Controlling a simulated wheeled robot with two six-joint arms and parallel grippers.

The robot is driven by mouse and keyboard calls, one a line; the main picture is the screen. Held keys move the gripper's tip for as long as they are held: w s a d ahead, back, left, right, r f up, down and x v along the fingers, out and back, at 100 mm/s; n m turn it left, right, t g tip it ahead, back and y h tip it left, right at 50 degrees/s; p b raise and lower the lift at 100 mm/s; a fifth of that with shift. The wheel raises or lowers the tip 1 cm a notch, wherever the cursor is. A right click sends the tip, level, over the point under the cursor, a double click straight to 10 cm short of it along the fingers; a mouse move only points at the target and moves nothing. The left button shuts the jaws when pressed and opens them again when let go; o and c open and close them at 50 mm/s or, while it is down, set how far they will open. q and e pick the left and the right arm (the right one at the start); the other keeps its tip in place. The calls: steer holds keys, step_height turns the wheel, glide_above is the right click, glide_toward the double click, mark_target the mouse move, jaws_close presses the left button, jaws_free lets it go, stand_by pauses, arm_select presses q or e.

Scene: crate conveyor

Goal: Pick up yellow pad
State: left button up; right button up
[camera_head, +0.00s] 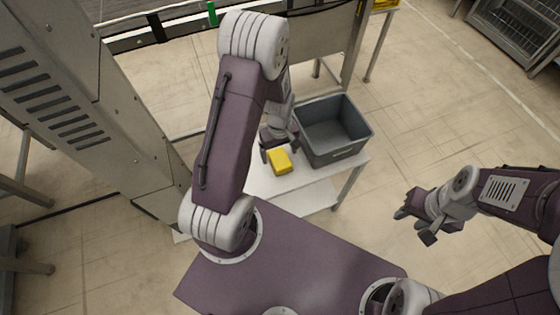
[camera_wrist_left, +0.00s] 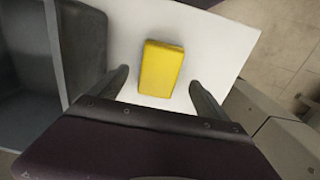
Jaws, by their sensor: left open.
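The yellow pad (camera_head: 279,161) lies flat on a white table (camera_head: 318,193), left of a grey crate. In the left wrist view the yellow pad (camera_wrist_left: 161,69) shows between and a little beyond the two fingers. My left gripper (camera_head: 279,152) is open, close to the pad; in the left wrist view its fingers (camera_wrist_left: 157,88) stand apart on either side with gaps to the pad. I cannot tell its exact height above the table. My right gripper (camera_head: 413,222) is over the floor at the right, away from the pad. Its fingers appear spread with nothing between them.
The grey crate (camera_head: 361,148) stands on the table just right of the pad; its wall also shows in the left wrist view (camera_wrist_left: 82,45). It appears empty. A metal cabinet (camera_head: 110,100) stands at the left. Bare table lies around the pad.

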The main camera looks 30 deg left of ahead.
mark_target(280, 158)
arm_select(q)
step_height(280, 158, down, 4)
steer(key=shift+d+r+b, duration=0.1)
steer(key=shift+r+b, duration=0.1)
steer(key=shift+b, duration=0.15)
steer(key=shift+f, duration=0.45)
steer(key=shift+r, duration=0.1)
steer(key=shift+c, duration=0.9)
steer(key=c, duration=1.3)
step_height(280, 158, up, 10)
steer(key=shift+p, duration=1.25)
steer(key=o, duration=0.8)
steer(key=shift+c, duration=0.2)
steer(key=c, duration=0.6)
steer(key=shift+o, duration=0.2)
steer(key=shift+w, duration=0.1)
steer(key=shift+g, duration=0.3)
